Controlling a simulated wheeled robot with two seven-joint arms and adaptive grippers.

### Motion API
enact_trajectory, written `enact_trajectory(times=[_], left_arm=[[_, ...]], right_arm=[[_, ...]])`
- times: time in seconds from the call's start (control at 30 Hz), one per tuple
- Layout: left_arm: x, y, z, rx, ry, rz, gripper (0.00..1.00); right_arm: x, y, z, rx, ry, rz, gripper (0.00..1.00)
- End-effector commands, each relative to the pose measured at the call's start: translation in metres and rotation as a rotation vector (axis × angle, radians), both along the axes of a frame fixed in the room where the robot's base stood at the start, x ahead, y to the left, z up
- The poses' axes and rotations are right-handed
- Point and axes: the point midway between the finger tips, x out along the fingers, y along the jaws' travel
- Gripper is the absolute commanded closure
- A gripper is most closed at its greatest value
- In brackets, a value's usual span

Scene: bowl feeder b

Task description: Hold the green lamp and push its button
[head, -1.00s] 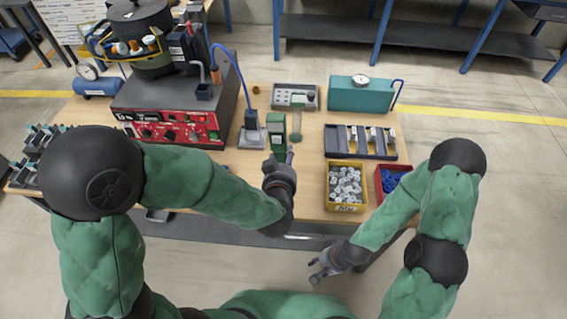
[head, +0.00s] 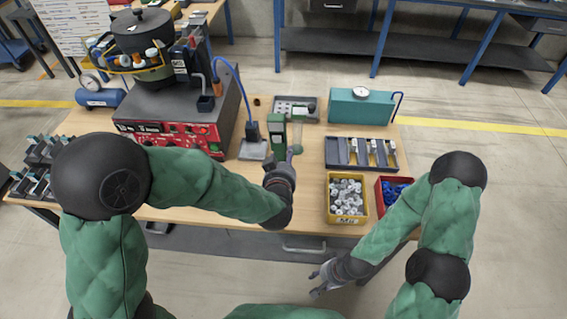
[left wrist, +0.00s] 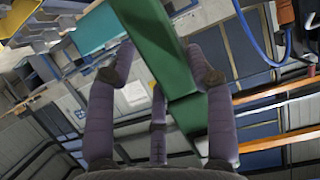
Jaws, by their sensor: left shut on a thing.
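The green lamp (head: 277,131) is a dark green upright block with a pale patch, near the middle of the table in the head view. My left gripper (head: 291,154) is at its near right side and is shut on it. In the left wrist view the lamp (left wrist: 165,50) runs as a slanted green bar between the purple-grey fingers of the left gripper (left wrist: 160,85). I cannot make out its button. My right gripper (head: 314,283) is low in front of the table's near edge, empty, with its fingers apart.
A pale green see-through cylinder (head: 298,133) is right of the lamp. A blue-cabled device (head: 253,140) is left of it. A red-fronted machine (head: 172,133), yellow bin (head: 347,207), red bin (head: 383,193), dark tray (head: 362,154) and teal box (head: 360,105) are around.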

Motion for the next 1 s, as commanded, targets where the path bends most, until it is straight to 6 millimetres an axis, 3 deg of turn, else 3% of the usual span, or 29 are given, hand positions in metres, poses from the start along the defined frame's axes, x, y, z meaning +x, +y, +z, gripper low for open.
enact_trajectory(times=[0.5,1.0], left_arm=[[0.022,0.003,0.001,-0.001,-0.002,0.002,0.96],[0.024,0.003,-0.001,-0.001,-0.002,0.0,0.96]], right_arm=[[0.0,0.0,0.0,0.0,0.0,0.0,0.61],[0.0,0.0,-0.001,0.0,0.0,0.0,0.61]])
